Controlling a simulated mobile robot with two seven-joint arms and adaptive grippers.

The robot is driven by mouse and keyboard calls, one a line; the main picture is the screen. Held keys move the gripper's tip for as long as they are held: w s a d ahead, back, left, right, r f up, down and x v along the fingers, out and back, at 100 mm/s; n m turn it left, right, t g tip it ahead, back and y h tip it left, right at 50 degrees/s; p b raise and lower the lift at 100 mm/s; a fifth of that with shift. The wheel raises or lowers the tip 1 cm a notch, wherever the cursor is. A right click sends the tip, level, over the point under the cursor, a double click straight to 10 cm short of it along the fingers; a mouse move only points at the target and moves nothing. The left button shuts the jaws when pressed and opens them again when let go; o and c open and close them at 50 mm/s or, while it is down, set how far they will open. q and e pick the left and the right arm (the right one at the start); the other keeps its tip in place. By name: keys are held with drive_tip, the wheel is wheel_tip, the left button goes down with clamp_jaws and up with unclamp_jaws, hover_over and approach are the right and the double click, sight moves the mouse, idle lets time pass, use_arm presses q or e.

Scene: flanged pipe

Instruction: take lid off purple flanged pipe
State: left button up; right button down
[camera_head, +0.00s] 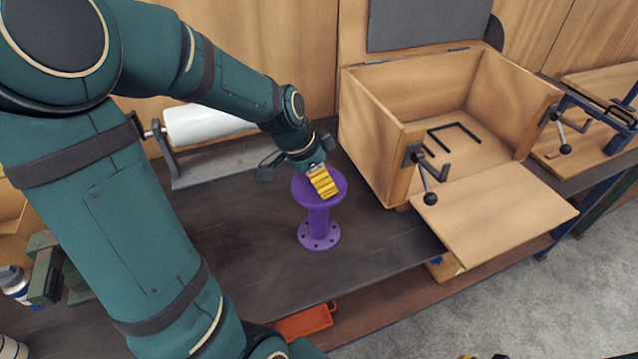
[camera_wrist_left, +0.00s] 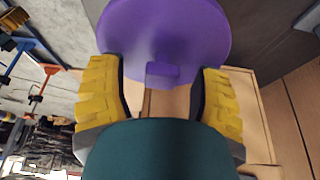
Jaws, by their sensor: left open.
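The purple flanged pipe (camera_head: 319,224) stands upright on the dark bench, with a bolt-holed flange at its base. Its round purple top, with the lid (camera_head: 301,191), is partly covered by my left gripper (camera_head: 323,183). In the left wrist view the purple disc (camera_wrist_left: 165,35) fills the upper middle, with a small purple block (camera_wrist_left: 162,74) at its near edge. The yellow fingers of my left gripper (camera_wrist_left: 160,97) are apart on either side of that block. No contact can be made out. Only a sliver of yellow and dark, likely my right gripper (camera_head: 480,356), shows at the bottom edge.
An open wooden box (camera_head: 375,139) with a lowered front flap (camera_head: 495,212) stands right of the pipe. A white roll (camera_head: 207,126) on a holder lies behind left. An orange tray (camera_head: 304,322) sits on the lower shelf. The bench (camera_head: 375,240) is clear in front of the pipe.

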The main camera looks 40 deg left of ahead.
use_arm(q)
drive_tip(key=c, duration=1.1)
drive_tip(key=shift+o, duration=0.2)
drive_tip(key=shift+r, duration=0.1)
